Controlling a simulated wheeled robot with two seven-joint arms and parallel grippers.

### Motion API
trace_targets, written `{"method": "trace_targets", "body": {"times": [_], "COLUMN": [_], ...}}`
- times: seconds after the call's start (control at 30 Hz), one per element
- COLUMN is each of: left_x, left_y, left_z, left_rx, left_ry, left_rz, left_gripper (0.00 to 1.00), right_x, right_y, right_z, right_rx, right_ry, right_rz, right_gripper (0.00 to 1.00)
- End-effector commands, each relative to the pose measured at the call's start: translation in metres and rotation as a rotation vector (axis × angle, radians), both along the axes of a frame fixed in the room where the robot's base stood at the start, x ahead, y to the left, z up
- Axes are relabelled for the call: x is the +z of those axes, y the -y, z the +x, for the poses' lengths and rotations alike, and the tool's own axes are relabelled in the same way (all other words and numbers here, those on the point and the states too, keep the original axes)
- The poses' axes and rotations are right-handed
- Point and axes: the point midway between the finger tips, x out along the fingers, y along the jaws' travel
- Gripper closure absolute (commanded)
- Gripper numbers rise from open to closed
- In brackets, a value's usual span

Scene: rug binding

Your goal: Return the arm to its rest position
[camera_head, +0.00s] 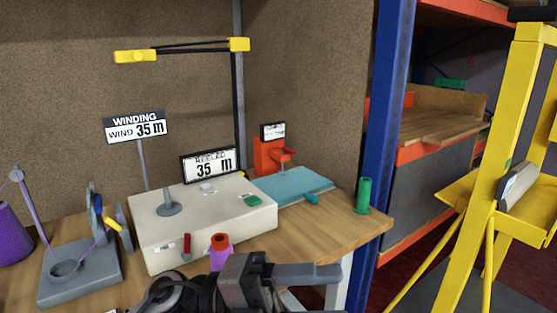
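One gripper, my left gripper (312,288), is at the bottom middle, its arm coming in from the lower left. Its upper grey finger points right, and a lower grey part is cut off by the bottom edge, with a gap between them. Nothing shows held in it. It is in front of the wooden bench's front edge. A purple spool with an orange-red top (220,252) shows just behind the gripper body, its lower part hidden. My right gripper is out of view.
On the bench (330,232) stand a white box (205,222), a teal plate (290,186), a green cylinder (363,195) and a grey winding stand (80,270). A blue post (390,120) and a yellow frame (500,150) rise at the right.

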Motion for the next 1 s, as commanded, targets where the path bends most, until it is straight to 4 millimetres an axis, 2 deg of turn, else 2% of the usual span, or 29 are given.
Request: {"method": "trace_targets", "body": {"times": [0.07, 0.17, 0.27, 0.3, 0.37, 0.4, 0.5, 0.6, 0.7, 0.8, 1.0], "left_x": [0.008, -0.009, -0.062, -0.088, -0.129, -0.154, -0.211, -0.251, -0.274, -0.284, -0.286], "left_y": [-0.016, -0.052, -0.096, -0.112, -0.133, -0.145, -0.166, -0.177, -0.183, -0.185, -0.185], "left_z": [0.017, 0.048, 0.069, 0.070, 0.064, 0.056, 0.026, -0.007, -0.031, -0.044, -0.046], "left_rx": [0.160, 0.402, 0.662, 0.757, 0.884, 0.958, 1.107, 1.203, 1.255, 1.279, 1.281], "left_ry": [-0.236, -0.553, -0.898, -1.027, -1.210, -1.324, -1.576, -1.767, -1.889, -1.949, -1.957], "left_rz": [-0.216, -0.418, -0.537, -0.558, -0.569, -0.567, -0.533, -0.485, -0.444, -0.422, -0.418], "left_gripper": [0.43, 0.43, 0.43, 0.43, 0.43, 0.43, 0.43, 0.43, 0.43, 0.43, 0.43], "right_x": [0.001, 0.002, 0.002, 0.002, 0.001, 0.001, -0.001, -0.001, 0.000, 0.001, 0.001], "right_y": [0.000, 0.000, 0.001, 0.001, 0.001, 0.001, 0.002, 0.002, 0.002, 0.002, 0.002], "right_z": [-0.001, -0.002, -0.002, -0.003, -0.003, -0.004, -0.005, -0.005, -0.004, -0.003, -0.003], "right_rx": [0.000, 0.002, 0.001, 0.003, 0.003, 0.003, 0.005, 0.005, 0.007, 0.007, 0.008], "right_ry": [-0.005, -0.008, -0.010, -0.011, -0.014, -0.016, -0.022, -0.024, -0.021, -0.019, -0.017], "right_rz": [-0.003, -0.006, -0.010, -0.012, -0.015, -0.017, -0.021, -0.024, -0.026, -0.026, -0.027], "right_gripper": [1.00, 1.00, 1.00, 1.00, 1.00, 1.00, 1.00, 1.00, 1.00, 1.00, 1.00]}}
